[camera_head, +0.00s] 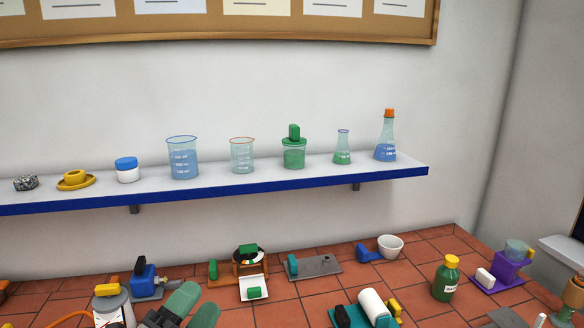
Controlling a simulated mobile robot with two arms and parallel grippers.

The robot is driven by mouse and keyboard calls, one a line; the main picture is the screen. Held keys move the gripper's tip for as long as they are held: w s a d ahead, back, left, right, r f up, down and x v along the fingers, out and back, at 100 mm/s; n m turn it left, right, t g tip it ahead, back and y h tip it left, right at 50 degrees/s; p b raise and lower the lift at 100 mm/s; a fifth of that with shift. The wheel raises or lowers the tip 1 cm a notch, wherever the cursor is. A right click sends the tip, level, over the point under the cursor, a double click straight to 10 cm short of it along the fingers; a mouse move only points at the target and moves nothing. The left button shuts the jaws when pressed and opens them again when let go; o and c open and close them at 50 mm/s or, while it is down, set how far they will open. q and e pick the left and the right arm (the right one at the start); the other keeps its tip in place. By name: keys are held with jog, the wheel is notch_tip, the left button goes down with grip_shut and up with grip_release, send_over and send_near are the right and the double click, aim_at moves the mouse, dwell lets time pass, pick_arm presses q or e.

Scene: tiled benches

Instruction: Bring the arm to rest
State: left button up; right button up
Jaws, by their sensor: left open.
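My left gripper (192,308) shows at the bottom edge, left of the middle, with its green fingers pointing up and to the right. It is open, and I see nothing between its fingers. It appears over the near part of the tiled bench (320,292); its height above the tiles I cannot tell. The rest of my left arm is cut off by the lower edge. My right gripper does not show.
Bench items crowd around: a blue device (144,279), a microscope-like stand (249,262), a grey plate (314,266), a white bowl (391,245), a green bottle (446,279), a purple device (498,278). A wall shelf (215,186) holds glassware above.

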pick_arm(q)
jog(key=s+a+f+n+g+y, duration=0.15)
jog(key=a+f+n+y, duration=0.35)
jog(key=f+n+y, duration=0.6)
jog(key=s+a+f+n+g, duration=0.1)
jog(key=s+f+n+g, duration=0.9)
jog(key=s+f+g, duration=0.8)
notch_tip(320, 180, down, 33)
jog(key=s+t+b, duration=0.2)
jog(key=b, duration=0.8)
jog(key=s+a+f+b, duration=0.1)
jog(key=s+f+b, duration=0.1)
jog(key=s+f, duration=0.3)
jog(key=s+a+f+b, duration=0.1)
jog(key=s+f+b, duration=0.2)
jog(key=f, duration=0.9)
jog(key=s+a+f+b, duration=0.1)
jog(key=s+f+b, duration=0.2)
jog(key=s+f, duration=0.5)
jog(key=shift+s+f+m+g, duration=0.15)
jog(key=shift+s+m+g, duration=0.05)
jog(key=shift+m+g, duration=0.25)
